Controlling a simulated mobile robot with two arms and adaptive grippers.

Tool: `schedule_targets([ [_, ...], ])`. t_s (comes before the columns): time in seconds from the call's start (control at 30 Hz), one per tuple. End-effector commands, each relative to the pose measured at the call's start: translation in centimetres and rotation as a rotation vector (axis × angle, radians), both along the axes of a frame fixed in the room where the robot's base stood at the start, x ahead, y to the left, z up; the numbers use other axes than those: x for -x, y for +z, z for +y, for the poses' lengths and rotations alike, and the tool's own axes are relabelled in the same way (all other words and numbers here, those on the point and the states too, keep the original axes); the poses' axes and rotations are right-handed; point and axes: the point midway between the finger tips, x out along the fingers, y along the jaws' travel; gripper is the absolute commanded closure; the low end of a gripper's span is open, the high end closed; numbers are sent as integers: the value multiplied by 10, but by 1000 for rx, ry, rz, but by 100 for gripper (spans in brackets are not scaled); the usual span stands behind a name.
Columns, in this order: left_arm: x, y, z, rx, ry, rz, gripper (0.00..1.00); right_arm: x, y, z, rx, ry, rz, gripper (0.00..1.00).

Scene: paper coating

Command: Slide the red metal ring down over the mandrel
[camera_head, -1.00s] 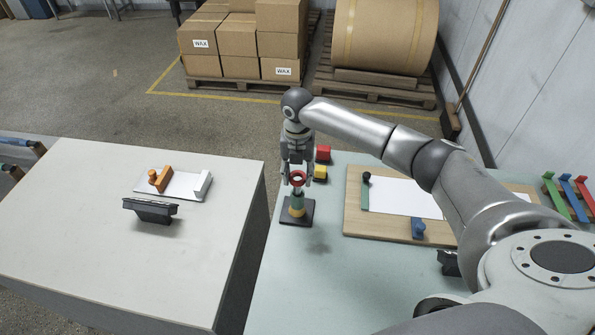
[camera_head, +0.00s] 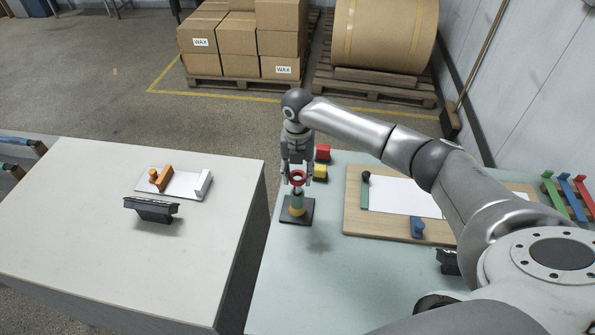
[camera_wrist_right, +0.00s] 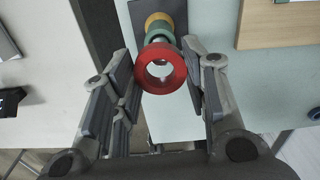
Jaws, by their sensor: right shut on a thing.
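The red metal ring (camera_head: 297,184) is held by my right gripper (camera_head: 298,179) above the mandrel's stack. In the right wrist view the red ring (camera_wrist_right: 161,51) sits between the gripper's two fingers, its hole facing the camera. The mandrel stands on a dark square base (camera_head: 286,217). A green ring (camera_head: 297,199) and, below it, a yellow ring (camera_head: 296,212) are around the mandrel. In the right wrist view the green ring (camera_wrist_right: 153,36) shows beyond the red one. Whether the mandrel's tip is inside the red ring is not clear. My left gripper is not in view.
Red (camera_head: 323,152) and yellow (camera_head: 320,172) blocks stand close behind the gripper. A wooden board (camera_head: 354,222) with white paper lies to the right. A separate table (camera_head: 80,230) at left holds a white tray and a black tool. The green tabletop in front of the base is clear.

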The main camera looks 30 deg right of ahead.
Motion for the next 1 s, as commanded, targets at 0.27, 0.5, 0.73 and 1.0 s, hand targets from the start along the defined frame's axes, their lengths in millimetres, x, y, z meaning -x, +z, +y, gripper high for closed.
schedule_targets([
  [0.27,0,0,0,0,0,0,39,0,0,0,0,0,0,82],
  [0.5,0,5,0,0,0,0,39,0,1,0,-1,0,1,82],
  [0.73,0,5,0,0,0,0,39,0,0,0,-1,0,1,82],
  [1.0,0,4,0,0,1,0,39,0,-2,0,-1,0,1,82],
])
